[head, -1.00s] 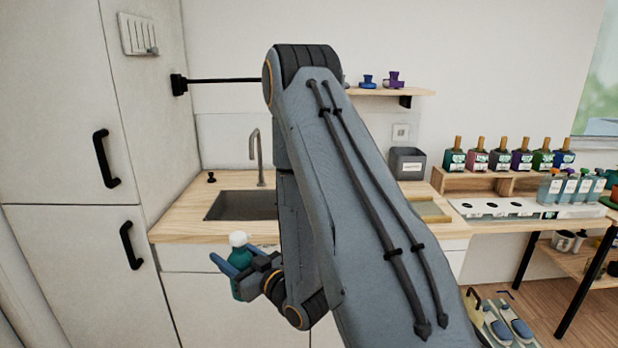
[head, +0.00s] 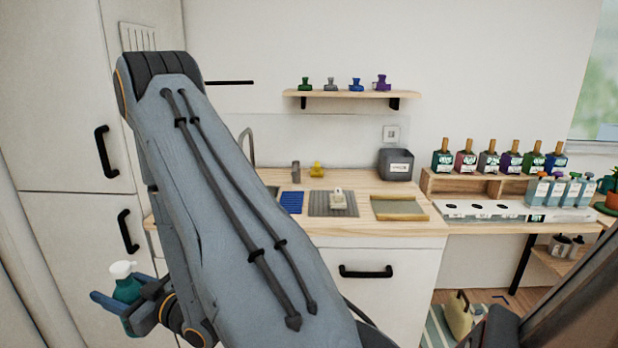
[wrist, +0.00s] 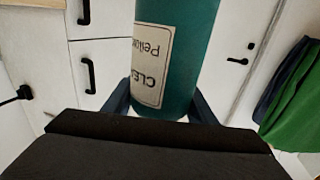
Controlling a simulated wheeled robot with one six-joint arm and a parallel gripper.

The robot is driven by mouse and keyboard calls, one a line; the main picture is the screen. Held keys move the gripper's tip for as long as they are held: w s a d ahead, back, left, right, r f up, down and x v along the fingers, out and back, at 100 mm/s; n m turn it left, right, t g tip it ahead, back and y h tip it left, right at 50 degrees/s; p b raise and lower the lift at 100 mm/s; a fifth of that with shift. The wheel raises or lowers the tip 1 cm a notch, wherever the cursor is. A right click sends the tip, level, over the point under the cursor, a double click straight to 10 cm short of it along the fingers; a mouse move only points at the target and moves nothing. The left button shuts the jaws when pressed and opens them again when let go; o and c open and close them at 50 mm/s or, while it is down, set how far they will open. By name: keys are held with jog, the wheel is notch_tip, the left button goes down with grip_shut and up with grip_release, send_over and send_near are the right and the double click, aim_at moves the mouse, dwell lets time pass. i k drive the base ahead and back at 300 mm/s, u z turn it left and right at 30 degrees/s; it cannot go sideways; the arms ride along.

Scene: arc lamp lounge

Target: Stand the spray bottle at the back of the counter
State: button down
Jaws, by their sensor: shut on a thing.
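The spray bottle (head: 126,287) is teal with a white spray head, at the lower left of the head view. My gripper (head: 128,306) is shut around its body and holds it in the air, in front of the cabinets and below counter height. In the wrist view the teal bottle (wrist: 190,60) stands between the fingers, with a pale label partly showing. The wooden counter (head: 375,232) spans the middle of the head view. My arm hides its left part and most of the sink.
On the counter are a blue mat (head: 291,202), a grey mat (head: 345,209) with a whitish item, a wood-edged tray (head: 400,209), a grey bin (head: 396,165) and a small yellow item (head: 317,170). A shelf (head: 350,95) hangs above. Bare wood shows near the back between the yellow item and bin.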

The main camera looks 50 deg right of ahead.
aim_at(370, 176)
jog(key=k, duration=0.9)
jog(key=z, duration=1.95)
jog(key=i, duration=0.4)
jog(key=u, duration=0.05)
